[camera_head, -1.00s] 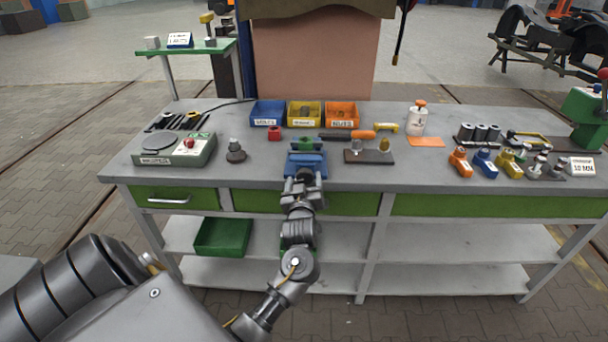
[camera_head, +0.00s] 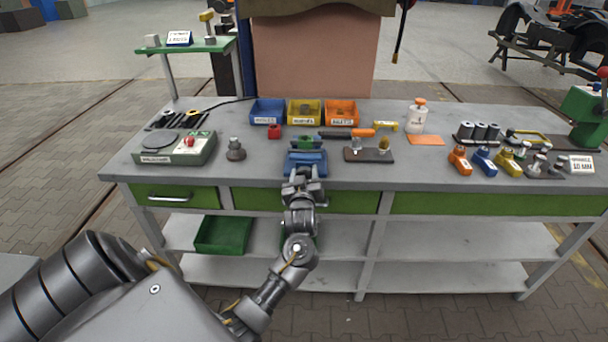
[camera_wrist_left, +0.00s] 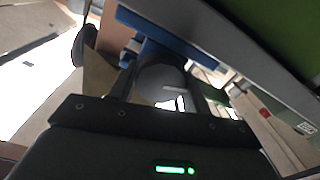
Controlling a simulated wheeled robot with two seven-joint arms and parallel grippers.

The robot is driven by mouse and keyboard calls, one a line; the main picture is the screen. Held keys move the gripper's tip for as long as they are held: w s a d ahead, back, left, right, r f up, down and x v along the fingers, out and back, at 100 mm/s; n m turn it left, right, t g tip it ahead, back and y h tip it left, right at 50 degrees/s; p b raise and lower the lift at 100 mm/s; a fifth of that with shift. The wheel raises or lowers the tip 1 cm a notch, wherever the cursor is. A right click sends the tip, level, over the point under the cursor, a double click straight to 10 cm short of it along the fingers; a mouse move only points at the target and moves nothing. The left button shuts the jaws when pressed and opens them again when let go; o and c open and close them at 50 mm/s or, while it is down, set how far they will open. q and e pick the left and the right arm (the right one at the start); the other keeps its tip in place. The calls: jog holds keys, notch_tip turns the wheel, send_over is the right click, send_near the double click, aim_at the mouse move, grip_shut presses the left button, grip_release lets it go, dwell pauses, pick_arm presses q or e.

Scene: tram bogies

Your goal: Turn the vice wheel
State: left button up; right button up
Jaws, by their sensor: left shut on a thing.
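The blue vice (camera_head: 304,158) stands at the front edge of the workbench in the head view, with a green part (camera_head: 307,141) just behind it. My left gripper (camera_head: 301,178) is at the front of the vice, shut on its wheel. The wheel is hidden behind the gripper in the head view. In the left wrist view the wheel (camera_wrist_left: 158,78) is a dark round shape between the fingers, with the blue vice (camera_wrist_left: 165,45) beyond it. The wrist view is strongly tilted. My right gripper is not in view.
On the workbench (camera_head: 260,182), a grey-green device (camera_head: 178,150) and a small grey knobbed piece (camera_head: 235,150) stand left of the vice. A dark board (camera_head: 368,155) lies close on its right. Blue, yellow and orange bins (camera_head: 341,118) stand behind. Drawers and a lower shelf are below.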

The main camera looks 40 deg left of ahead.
pick_arm(q)
jog(key=shift+r+m+p, duration=0.15)
jog(key=shift+m+p, duration=0.35)
jog(key=shift+p, duration=0.3)
jog(key=m+p, duration=0.5)
jog(key=shift+w+r, duration=0.1)
jog(key=m+p, duration=0.3)
jog(key=shift+d, duration=0.15)
jog(key=shift+f+m+p, duration=0.3)
jog(key=shift+m+p, duration=0.55)
jog(key=shift+m, duration=0.55)
jog(key=o, duration=1)
jog(key=shift+d, duration=0.1)
